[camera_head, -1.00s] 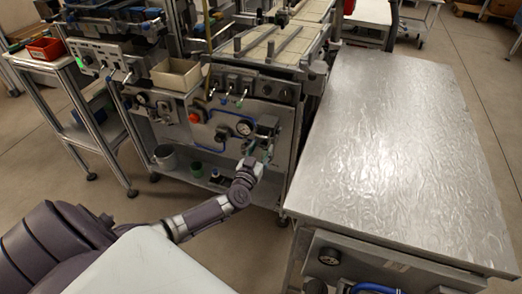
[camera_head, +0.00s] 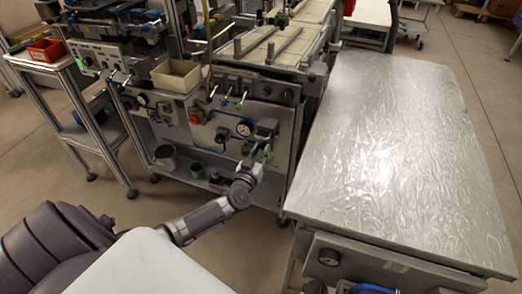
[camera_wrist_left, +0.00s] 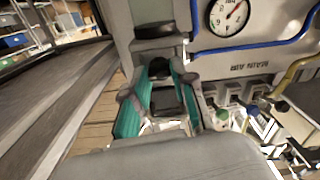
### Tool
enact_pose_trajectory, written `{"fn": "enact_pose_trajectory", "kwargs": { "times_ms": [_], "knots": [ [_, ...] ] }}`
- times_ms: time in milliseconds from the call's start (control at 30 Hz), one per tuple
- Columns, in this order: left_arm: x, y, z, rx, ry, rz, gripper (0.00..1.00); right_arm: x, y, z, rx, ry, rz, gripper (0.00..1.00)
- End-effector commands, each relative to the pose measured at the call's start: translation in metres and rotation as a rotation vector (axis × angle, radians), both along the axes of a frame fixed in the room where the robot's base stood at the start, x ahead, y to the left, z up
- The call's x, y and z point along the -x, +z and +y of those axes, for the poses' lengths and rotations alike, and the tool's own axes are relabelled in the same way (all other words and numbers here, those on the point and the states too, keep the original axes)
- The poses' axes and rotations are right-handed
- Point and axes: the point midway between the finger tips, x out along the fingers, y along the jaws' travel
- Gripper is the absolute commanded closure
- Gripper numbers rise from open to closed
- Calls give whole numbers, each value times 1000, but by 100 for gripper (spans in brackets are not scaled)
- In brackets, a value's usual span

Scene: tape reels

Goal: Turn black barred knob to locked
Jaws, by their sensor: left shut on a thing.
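The black knob (camera_wrist_left: 159,68) shows in the left wrist view as a dark shape between the teal fingertips, below a grey valve block (camera_wrist_left: 158,45). Its bar and any lock marking cannot be made out. My left gripper (camera_head: 260,156) is at the right side of the machine's front panel, just below the valve block. In the left wrist view my left gripper (camera_wrist_left: 164,80) has its two teal fingers on either side of the knob, shut on it. In the head view the fingers and wrist hide the knob. My right gripper is not in view.
A round gauge (camera_head: 243,129) and blue tubing (camera_head: 216,139) sit left of the gripper. A lower shelf (camera_head: 205,181) holds small containers. A wide metal table (camera_head: 400,140) stands close on the right, its top bare.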

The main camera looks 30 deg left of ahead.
Motion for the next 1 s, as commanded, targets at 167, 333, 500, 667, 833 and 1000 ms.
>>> {"fn": "enact_pose_trajectory", "kwargs": {
  "times_ms": [167,333,500,667,833,1000],
  "knots": [
    [1,-1,0,142,2,-32,100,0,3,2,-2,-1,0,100],
    [1,-1,0,300,1,-71,100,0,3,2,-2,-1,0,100],
    [1,-2,0,455,1,-108,100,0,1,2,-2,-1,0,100],
    [1,-3,1,604,2,-144,100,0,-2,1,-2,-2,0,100],
    [1,-3,1,761,2,-183,100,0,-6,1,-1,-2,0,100],
    [1,-3,1,918,2,-221,100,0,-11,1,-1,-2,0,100]
  ]
}}
